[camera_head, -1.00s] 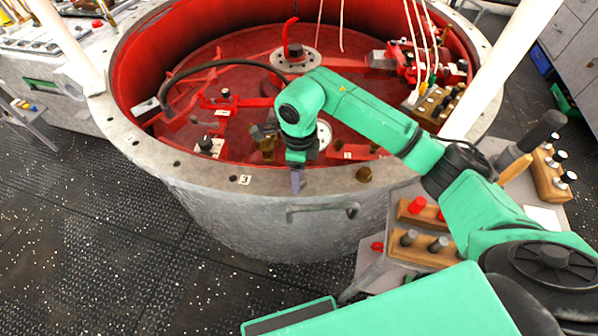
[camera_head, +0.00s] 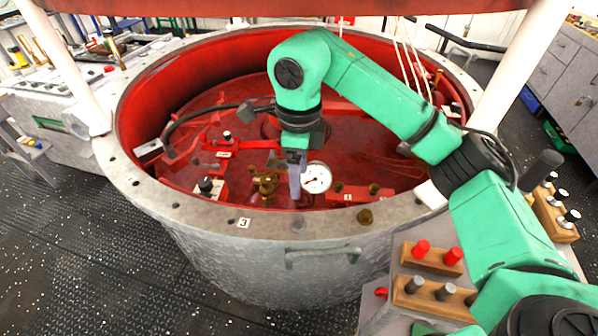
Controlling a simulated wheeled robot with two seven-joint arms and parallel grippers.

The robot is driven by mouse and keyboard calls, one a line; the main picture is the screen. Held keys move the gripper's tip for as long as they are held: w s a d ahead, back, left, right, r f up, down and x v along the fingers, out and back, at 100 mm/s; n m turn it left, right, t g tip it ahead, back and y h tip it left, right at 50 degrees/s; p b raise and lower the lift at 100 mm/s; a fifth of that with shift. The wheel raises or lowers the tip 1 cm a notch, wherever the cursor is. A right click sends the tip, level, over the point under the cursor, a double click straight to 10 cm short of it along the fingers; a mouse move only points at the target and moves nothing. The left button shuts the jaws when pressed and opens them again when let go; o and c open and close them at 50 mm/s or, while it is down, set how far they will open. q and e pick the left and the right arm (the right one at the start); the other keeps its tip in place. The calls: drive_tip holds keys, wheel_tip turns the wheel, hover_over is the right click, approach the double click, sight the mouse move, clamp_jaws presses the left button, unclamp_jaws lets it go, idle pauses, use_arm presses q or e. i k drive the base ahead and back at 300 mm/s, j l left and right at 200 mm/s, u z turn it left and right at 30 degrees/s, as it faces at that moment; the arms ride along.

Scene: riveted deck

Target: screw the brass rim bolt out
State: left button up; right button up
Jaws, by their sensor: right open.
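The brass rim bolt (camera_head: 365,217) stands in the grey flange of the big round vessel (camera_head: 200,212), on the near side right of centre. My right gripper (camera_head: 296,188) points down, left of the bolt and apart from it. It is open, with nothing seen between its fingers, which are small and partly edge-on. Behind it are a white dial gauge (camera_head: 316,177) and a brass valve fitting (camera_head: 265,184) inside the vessel. My left gripper is not in view.
A handle (camera_head: 322,254) sticks out of the vessel's outer wall. Wooden blocks with red knobs (camera_head: 432,258) and dark knobs (camera_head: 430,297) stand at the lower right. A number 3 label (camera_head: 243,223) marks the rim. White posts rise at both sides.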

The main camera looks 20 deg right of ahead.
sight(365, 216)
drive_tip(key=k+j, duration=0.2)
drive_tip(key=k, duration=0.3)
drive_tip(key=k+j, duration=0.2)
drive_tip(key=k, duration=0.25)
